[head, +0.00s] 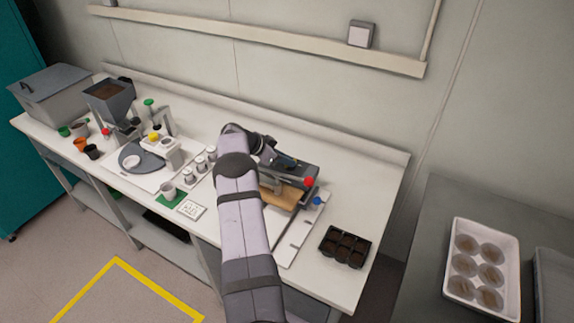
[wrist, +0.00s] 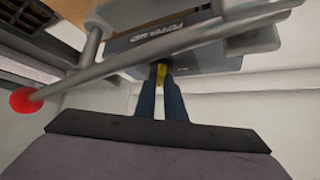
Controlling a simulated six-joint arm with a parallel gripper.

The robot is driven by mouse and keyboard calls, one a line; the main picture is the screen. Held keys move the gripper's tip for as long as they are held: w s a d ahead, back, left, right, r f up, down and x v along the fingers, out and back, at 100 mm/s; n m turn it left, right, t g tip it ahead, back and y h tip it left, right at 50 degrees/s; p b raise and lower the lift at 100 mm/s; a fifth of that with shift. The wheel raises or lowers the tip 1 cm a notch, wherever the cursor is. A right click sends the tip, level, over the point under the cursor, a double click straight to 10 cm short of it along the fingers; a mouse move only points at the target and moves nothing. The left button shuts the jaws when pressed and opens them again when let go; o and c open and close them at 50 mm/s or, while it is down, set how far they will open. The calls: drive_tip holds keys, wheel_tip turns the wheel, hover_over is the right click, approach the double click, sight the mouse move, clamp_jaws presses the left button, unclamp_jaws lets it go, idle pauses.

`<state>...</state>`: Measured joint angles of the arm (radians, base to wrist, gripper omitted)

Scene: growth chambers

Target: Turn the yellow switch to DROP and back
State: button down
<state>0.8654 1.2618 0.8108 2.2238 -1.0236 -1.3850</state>
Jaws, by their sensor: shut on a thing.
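The yellow switch (wrist: 161,74) shows in the wrist view as a small yellow piece on a grey housing (wrist: 205,57) with pale lettering too blurred to read. My gripper (wrist: 161,82) has its two dark blue fingers on either side of the switch and is shut on it. The switch's exact turn angle is hard to tell. In the head view my gripper is at the grey press-like machine (head: 296,172) right of the bench's middle. My own arm hides most of the fingers there, and the switch cannot be made out.
A metal lever with a red knob (wrist: 25,101) crosses close in front of the housing; the red knob also shows in the head view (head: 309,182). A black seedling tray (head: 345,246) sits at the bench's right. A hopper machine (head: 110,98) and several cups stand left.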

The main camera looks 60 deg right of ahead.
drive_tip(key=shift+d+r+m+g+y+b, duration=0.25)
drive_tip(key=shift+m+b, duration=0.35)
drive_tip(key=shift+b, duration=0.7)
drive_tip(key=shift+a, duration=0.1)
drive_tip(key=c, duration=1.8)
unclamp_jaws()
drive_tip(key=shift+f, duration=0.1)
drive_tip(key=shift+c, duration=0.2)
drive_tip(key=shift+w+a, duration=0.1)
drive_tip(key=shift+a, duration=0.05)
drive_tip(key=shift+w+a, duration=0.1)
drive_tip(key=b+v, duration=0.3)
drive_tip(key=v, duration=0.2)
drive_tip(key=shift+v, duration=1)
